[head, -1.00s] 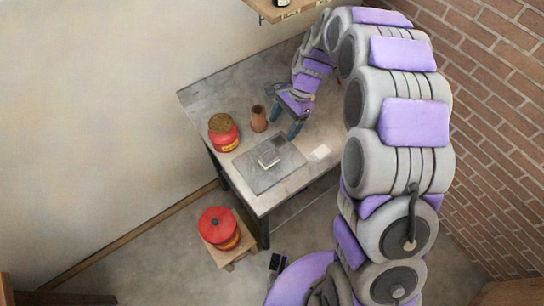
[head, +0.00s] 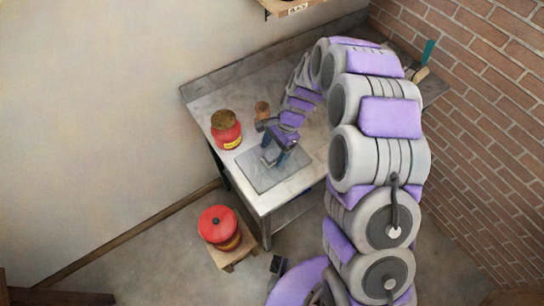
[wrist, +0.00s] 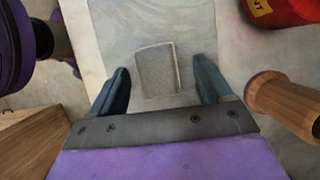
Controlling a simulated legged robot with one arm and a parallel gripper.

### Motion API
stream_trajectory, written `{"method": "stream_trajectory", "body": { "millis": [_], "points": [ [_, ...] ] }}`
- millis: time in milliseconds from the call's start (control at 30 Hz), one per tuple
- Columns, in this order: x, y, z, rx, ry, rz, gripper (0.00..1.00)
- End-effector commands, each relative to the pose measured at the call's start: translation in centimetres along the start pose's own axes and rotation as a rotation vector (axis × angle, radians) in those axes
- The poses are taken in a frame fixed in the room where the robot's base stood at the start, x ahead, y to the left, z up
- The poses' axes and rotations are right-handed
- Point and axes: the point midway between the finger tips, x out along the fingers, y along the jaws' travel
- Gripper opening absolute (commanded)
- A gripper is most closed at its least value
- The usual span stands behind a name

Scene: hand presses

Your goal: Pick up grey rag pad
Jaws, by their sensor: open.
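The grey rag pad (wrist: 157,68) is a small flat rectangle with a pale edge, lying on a larger grey sheet (wrist: 165,18) in the wrist view. My gripper (wrist: 164,76) is open, with one blue-grey finger on each side of the pad and a gap on both sides. In the head view my gripper (head: 272,152) is over the grey sheet (head: 262,176) on the metal table and hides most or all of the pad. How high the fingertips are above the sheet I cannot tell.
A red can (head: 226,130) stands on the table left of my gripper. A brown wooden cylinder (wrist: 285,105) is close to the right finger in the wrist view. Another red can (head: 218,224) stands on a low wooden stool (head: 232,258). A brick wall (head: 490,130) is at the right.

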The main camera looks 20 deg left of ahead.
Motion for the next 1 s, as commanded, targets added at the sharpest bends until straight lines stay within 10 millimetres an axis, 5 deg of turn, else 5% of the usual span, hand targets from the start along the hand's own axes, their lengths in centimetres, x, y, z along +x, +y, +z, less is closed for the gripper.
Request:
{"method": "stream_trajectory", "body": {
  "millis": [100,367,1000],
  "points": [
    [1.63,0.10,0.07,0.000,-0.002,0.004,0.79],
    [1.72,0.08,0.05,0.000,-0.001,0.001,0.77],
    [1.69,0.07,0.05,0.000,-0.001,0.001,0.18]
  ]
}}
